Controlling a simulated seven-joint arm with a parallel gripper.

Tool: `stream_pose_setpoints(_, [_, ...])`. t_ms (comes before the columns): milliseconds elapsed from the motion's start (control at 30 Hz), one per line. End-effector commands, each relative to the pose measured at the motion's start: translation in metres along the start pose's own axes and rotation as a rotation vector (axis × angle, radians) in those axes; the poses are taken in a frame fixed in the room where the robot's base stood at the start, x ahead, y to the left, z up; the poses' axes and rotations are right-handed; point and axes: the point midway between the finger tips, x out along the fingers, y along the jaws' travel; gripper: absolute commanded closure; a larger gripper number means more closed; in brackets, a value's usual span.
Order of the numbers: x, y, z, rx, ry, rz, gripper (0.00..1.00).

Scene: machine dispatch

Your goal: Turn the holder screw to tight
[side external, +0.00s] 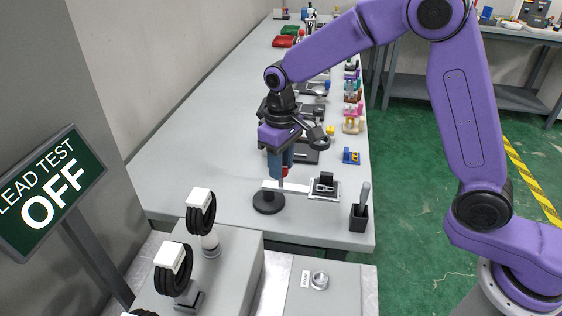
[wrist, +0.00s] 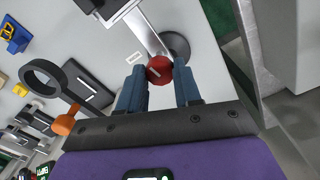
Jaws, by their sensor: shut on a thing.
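The holder screw is a red round knob (wrist: 160,69) with a pale line across its top. It sits between the two blue fingers of my gripper (wrist: 159,82), which is shut on it. In the side view my gripper (side external: 281,168) points down over the holder, and only a little red of the screw (side external: 286,172) shows behind the fingers. The holder has a round black base (side external: 268,203) and a pale flat arm reaching right. A small white label (wrist: 134,57) lies beside the screw in the wrist view; its print is too small to read.
A black device on a white plate (side external: 325,187) sits at the holder arm's right end. A black cup with a grey-handled tool (side external: 359,215) stands near the table's right corner. Several parts line the right edge behind. A sign (side external: 50,190) reads "LEAD TEST OFF". The table's left side is clear.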

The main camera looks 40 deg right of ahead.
Motion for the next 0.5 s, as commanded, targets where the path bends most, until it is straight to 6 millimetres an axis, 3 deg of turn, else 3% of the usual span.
stream_pose_setpoints(33, [-0.0009, -0.0002, -0.0002, -0.001, 0.001, 0.0, 0.63])
stream_pose_setpoints(100, [-0.0009, -0.0001, -0.0002, -0.001, 0.001, 0.0, 0.41])
stream_pose_setpoints(500, [-0.006, 0.0, -0.0006, -0.002, 0.002, 0.0, 0.41])
